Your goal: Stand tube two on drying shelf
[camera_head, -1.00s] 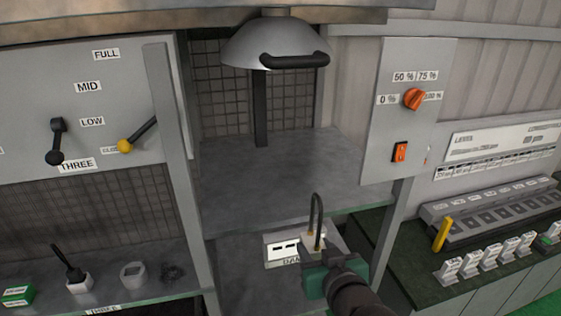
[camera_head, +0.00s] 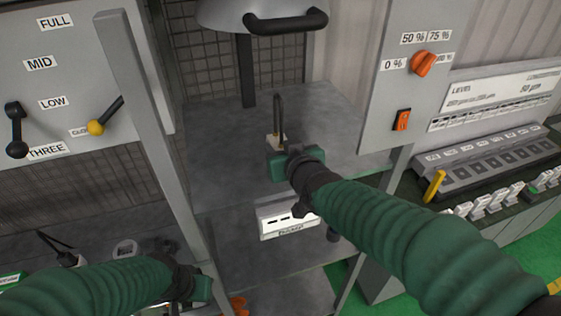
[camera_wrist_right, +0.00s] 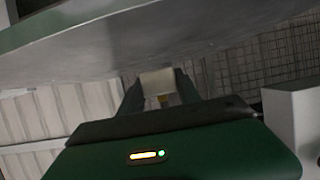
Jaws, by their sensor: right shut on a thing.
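My right gripper (camera_head: 278,147) is shut on the pale base (camera_head: 277,138) of a dark, upright U-shaped tube (camera_head: 277,108). In the head view this appears against the grey upper shelf (camera_head: 205,150) under the hood; I cannot tell whether the base touches it. In the right wrist view a pale block (camera_wrist_right: 158,84) sits between the fingers, below a broad grey slab (camera_wrist_right: 150,48). My left gripper (camera_head: 200,288) is low at the left; its fingers cannot be made out. No label tells me which shelf is the drying one.
A domed hood (camera_head: 225,14) with a black handle (camera_head: 286,22) hangs above the upper shelf. A white labelled box (camera_head: 275,222) is on the lower level. A grey post (camera_head: 150,120) stands left; a panel with an orange knob (camera_head: 423,63) stands right.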

